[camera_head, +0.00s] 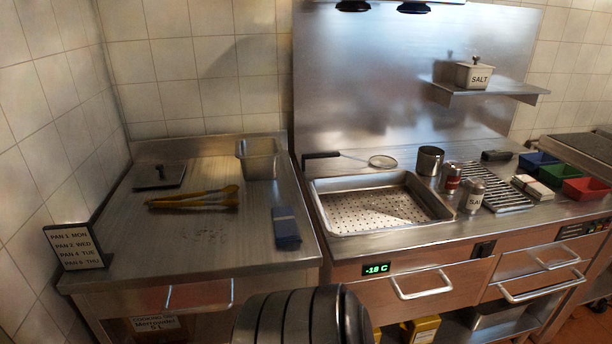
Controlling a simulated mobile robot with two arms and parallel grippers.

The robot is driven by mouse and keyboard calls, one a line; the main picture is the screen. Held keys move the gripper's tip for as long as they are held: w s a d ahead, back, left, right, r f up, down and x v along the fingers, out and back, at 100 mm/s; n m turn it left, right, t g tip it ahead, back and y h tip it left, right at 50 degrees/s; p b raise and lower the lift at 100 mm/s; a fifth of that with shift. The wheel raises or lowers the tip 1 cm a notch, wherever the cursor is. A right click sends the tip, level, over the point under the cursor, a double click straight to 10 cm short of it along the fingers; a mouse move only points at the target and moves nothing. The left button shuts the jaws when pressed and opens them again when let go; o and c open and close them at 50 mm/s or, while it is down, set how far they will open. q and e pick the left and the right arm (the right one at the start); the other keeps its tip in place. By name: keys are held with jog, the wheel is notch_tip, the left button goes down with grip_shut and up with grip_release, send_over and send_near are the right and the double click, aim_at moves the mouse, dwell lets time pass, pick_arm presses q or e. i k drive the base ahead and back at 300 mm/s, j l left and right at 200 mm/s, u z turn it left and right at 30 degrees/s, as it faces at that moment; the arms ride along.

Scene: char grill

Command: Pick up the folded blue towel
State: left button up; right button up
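The folded blue towel (286,229) lies flat on the left steel counter (185,252), near that counter's right edge and towards the front. It is a small dark blue strip, longer from back to front than across. Nothing covers it, and clear counter lies around it. Neither of my grippers shows in the head view.
A flat dark lid (160,177) and a pan sign (77,246) are further left. A perforated steel pan (378,207) is set in the counter to the right.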

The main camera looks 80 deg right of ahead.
aim_at(286, 231)
jog(key=z, duration=2.55)
jog(key=i+z, duration=0.2)
jog(key=z, duration=0.3)
jog(key=i+z, duration=0.25)
jog(key=z, duration=0.25)
